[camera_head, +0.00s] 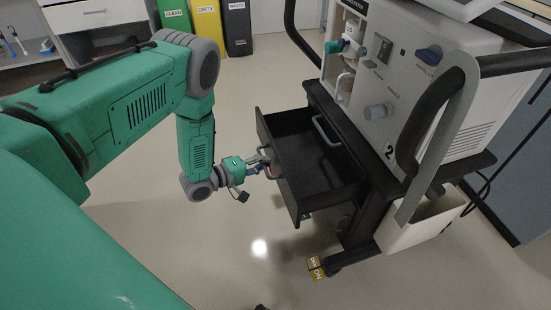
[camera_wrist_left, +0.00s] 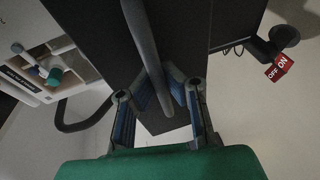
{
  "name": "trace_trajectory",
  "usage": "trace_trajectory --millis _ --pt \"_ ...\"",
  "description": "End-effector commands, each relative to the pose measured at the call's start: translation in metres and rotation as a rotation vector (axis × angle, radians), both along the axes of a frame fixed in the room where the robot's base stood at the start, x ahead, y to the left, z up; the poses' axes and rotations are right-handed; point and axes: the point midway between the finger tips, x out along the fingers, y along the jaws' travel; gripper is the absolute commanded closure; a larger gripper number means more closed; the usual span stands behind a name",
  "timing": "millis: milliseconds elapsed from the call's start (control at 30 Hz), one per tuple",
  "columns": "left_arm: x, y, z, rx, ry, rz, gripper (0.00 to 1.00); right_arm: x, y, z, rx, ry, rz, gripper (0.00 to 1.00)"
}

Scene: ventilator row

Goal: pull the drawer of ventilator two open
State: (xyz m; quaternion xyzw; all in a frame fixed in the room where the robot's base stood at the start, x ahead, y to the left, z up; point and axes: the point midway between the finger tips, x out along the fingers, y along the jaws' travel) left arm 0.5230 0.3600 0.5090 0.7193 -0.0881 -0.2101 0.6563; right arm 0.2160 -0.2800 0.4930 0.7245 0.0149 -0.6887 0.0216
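Ventilator two (camera_head: 440,90) is a white and grey unit marked "2" on a dark cart at the right of the head view. Its black drawer (camera_head: 291,203) stands out from the cart toward my left arm, and its empty inside shows from above. My left gripper (camera_head: 264,167) is at the drawer's front. In the left wrist view the left gripper's fingers (camera_wrist_left: 160,88) close in on both sides of the dark bar of the drawer handle (camera_wrist_left: 146,40). The exact finger contact is partly hidden. My right gripper is not in view.
A white bin (camera_head: 425,225) hangs at the cart's side. Bins (camera_head: 207,22) stand at the back. The floor left of the drawer is clear.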

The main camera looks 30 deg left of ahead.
Motion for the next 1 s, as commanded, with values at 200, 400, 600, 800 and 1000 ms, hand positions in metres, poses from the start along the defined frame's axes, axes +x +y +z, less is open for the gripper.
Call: trace_trajectory --millis 200,400,600,800,1000 --pt "-0.028 0.019 -0.003 -0.002 0.013 -0.002 1.0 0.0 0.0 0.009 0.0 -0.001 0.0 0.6" --pt "-0.034 0.024 -0.005 -0.003 0.014 -0.005 1.0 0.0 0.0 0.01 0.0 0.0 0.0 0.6" --pt "-0.034 0.024 -0.005 -0.002 0.013 -0.005 1.0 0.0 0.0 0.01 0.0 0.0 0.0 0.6" --pt "-0.033 0.024 -0.005 -0.002 0.012 -0.004 0.69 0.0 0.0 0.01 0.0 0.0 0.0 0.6" --pt "-0.032 0.025 -0.003 -0.002 0.007 -0.003 0.69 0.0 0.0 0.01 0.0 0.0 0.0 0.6"
